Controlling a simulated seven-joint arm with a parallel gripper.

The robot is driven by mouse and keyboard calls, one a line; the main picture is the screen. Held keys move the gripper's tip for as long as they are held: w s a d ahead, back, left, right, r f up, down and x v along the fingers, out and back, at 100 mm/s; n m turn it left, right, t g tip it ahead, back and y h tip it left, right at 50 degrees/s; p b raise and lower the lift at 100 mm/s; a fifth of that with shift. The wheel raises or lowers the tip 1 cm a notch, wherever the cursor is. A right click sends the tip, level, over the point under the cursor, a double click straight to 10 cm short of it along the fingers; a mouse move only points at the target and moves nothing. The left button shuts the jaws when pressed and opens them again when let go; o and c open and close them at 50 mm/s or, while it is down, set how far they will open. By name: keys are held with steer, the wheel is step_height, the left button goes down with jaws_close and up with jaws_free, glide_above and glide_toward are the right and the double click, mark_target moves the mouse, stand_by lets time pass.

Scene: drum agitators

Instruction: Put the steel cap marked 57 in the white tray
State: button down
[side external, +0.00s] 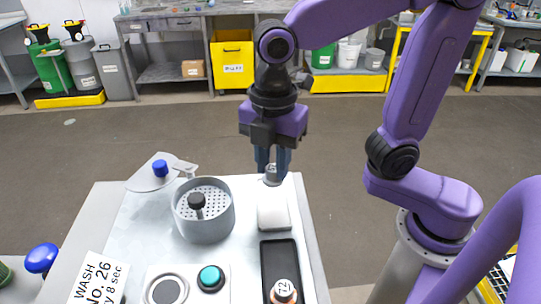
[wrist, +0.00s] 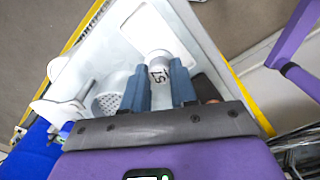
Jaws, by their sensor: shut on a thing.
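The steel cap marked 57 (wrist: 158,73) is between the two blue fingers of my gripper (wrist: 160,67) in the wrist view, its number turned around. In the side view my gripper (side external: 272,163) points down, shut on the cap (side external: 272,175). The white tray (side external: 273,217) lies on the board just in front of the cap in the side view. It also shows in the wrist view (wrist: 178,40) beyond the cap. The cap looks close to the tray's far end; I cannot tell whether it is over the tray or touching it.
A grey perforated drum (side external: 205,225) with a black knob stands left of the white tray. A lid with a blue knob (side external: 160,168) is behind it. A black tray (side external: 279,255) in front holds a cap marked 72 (side external: 284,291). A teal button (side external: 210,278) is at front.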

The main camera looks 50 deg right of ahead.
mark_target(272, 184)
steer(key=shift+f, duration=2.4)
steer(key=shift+f, duration=0.4)
steer(key=c, duration=0.8)
jaws_free()
steer(key=o, duration=0.3)
steer(key=shift+r, duration=0.15)
steer(key=shift+r, duration=1.1)
